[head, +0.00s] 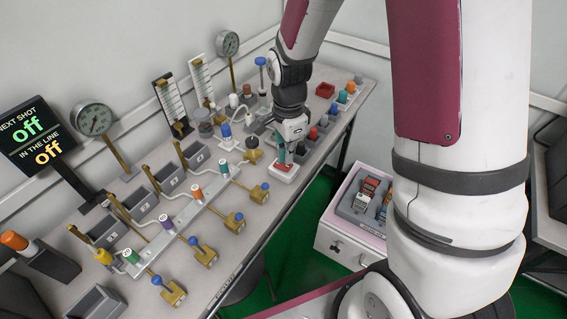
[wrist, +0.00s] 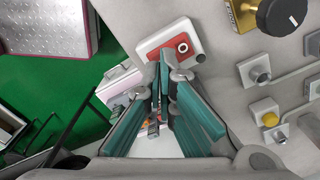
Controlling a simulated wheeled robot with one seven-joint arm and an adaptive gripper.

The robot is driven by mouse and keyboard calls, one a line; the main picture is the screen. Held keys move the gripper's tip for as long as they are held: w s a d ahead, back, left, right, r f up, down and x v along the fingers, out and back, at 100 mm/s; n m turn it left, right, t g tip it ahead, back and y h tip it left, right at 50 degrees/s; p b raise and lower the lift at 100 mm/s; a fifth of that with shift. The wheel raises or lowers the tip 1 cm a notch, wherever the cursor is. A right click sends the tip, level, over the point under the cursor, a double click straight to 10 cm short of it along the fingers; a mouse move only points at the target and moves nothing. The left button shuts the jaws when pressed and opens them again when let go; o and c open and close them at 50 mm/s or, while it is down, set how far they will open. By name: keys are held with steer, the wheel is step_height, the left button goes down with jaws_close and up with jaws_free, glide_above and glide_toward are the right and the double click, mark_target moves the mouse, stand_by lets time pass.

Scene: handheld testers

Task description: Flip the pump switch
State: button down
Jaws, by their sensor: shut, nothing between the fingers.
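The pump switch is likely the white box with a red rocker (wrist: 182,47) near the table's front edge. A ring mark shows on the rocker's right part in the wrist view; its left part is hidden behind my fingertips. In the head view the white box (head: 284,175) sits directly below my gripper (head: 287,158). My gripper, with teal finger pads, is shut and empty, and its tips (wrist: 163,62) point down at the rocker. I cannot tell whether they touch it.
A black knob on a brass block (wrist: 282,15) stands right of the switch in the wrist view. Brass valves with blue knobs (head: 235,221) line the front. A display (head: 38,140) reads "off" twice. Green floor lies beyond the edge.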

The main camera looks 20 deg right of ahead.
mark_target(288, 166)
steer(key=shift+f+b, duration=0.7)
steer(key=shift+f, duration=0.45)
stand_by(0.6)
steer(key=shift+r+p, duration=2.5)
steer(key=shift+r, duration=1.05)
steer(key=shift+r, duration=0.15)
steer(key=s+r+n+t+p, duration=0.4)
steer(key=s+r+n, duration=1.2)
steer(key=s+r, duration=0.9)
steer(key=shift+d+r+n, duration=0.15)
steer(key=shift+r+n, duration=0.25)
steer(key=shift+r, duration=0.2)
